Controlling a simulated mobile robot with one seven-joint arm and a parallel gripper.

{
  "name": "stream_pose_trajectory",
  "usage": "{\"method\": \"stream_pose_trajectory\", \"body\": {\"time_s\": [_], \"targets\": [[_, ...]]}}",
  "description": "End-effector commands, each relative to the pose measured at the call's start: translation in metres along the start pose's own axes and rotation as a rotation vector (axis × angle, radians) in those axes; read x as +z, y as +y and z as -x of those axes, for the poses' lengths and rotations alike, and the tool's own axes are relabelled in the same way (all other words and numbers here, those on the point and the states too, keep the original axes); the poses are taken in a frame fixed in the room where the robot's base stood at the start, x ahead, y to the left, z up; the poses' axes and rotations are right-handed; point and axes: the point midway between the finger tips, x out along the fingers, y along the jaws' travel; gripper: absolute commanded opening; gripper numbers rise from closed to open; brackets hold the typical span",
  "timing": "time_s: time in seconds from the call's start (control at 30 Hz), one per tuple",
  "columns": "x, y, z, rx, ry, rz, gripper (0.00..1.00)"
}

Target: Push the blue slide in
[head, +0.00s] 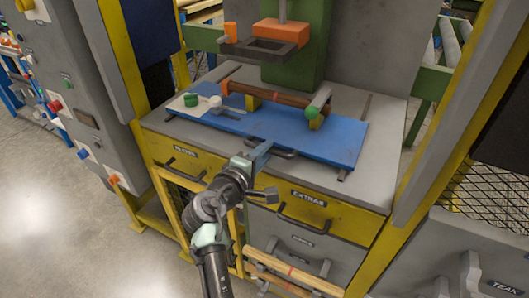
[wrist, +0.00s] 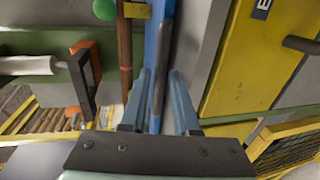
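The blue slide (head: 315,142) is a flat board lying on the grey bench top beneath the press. A dark bar handle (head: 284,153) is on its front edge. My gripper (head: 263,150) reaches to the left end of this handle from the front. In the wrist view my gripper (wrist: 160,98) has its two blue fingers apart. The thin edge of the blue slide (wrist: 158,28) and the grey handle (wrist: 157,100) show in the gap between them. I cannot tell whether either finger touches the handle.
A brown turned spindle (head: 275,95) lies across the slide on yellow supports, with a green-tipped grey part (head: 318,104) at its right. The orange press head (head: 281,32) is above. Yellow drawers (head: 315,211) are below the bench top. Wooden strips (head: 290,272) stick out lower down.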

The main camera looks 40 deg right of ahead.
Motion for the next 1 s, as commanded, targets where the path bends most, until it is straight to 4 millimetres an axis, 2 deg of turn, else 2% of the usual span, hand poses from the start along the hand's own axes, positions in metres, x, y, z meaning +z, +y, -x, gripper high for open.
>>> {"method": "stream_pose_trajectory", "body": {"time_s": [0.07,0.1,0.23,0.27,1.0], "targets": [[0.0,0.0001,0.0001,0.0,0.0,0.0,0.29],[0.0,0.0001,0.0002,0.0,0.0,0.0,0.26],[0.0,0.0,0.0003,0.0,0.0,0.0,0.02],[0.0,0.0,0.0004,0.0,0.0,0.0,0.0],[-0.0002,-0.0006,0.0006,-0.001,0.0,0.0,0.0]]}}
